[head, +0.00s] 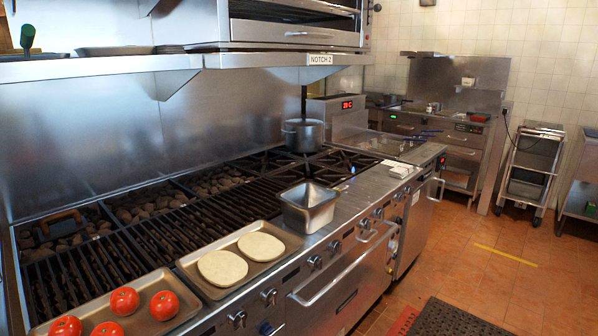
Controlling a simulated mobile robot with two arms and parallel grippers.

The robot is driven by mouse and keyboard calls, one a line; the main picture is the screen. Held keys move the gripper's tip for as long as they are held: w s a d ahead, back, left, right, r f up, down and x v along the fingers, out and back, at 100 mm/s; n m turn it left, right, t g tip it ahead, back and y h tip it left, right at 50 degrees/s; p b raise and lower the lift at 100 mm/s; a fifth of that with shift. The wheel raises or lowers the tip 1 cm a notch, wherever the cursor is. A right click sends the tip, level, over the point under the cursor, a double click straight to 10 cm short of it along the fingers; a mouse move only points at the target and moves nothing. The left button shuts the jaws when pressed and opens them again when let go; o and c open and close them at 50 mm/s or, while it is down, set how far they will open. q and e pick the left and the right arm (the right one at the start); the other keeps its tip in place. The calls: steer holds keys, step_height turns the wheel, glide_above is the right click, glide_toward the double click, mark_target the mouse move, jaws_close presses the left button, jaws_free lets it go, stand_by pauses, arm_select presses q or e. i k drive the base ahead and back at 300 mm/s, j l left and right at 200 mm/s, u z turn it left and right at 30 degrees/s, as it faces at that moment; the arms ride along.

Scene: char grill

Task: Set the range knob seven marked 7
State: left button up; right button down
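A row of range knobs runs along the steel front panel of the grill range, from the near one (238,318) past others (268,296), (315,262), (335,246) and (364,223) toward the far end. Their number markings are too small to read, so I cannot tell which is knob seven. Their settings are also unclear. Neither of my grippers shows in the head view.
A tray (186,304) of tomatoes, a tray (208,289) with two flat dough rounds and a steel pan (308,208) sit along the range's front edge. Oven handles (345,268) jut out below the knobs. A dark mat (450,318) lies on the otherwise open floor.

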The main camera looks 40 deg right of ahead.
mark_target(365, 224)
steer(key=z, duration=1.1)
steer(key=i+l, duration=1.3)
steer(key=k+l, duration=0.15)
steer(key=l+z, duration=0.05)
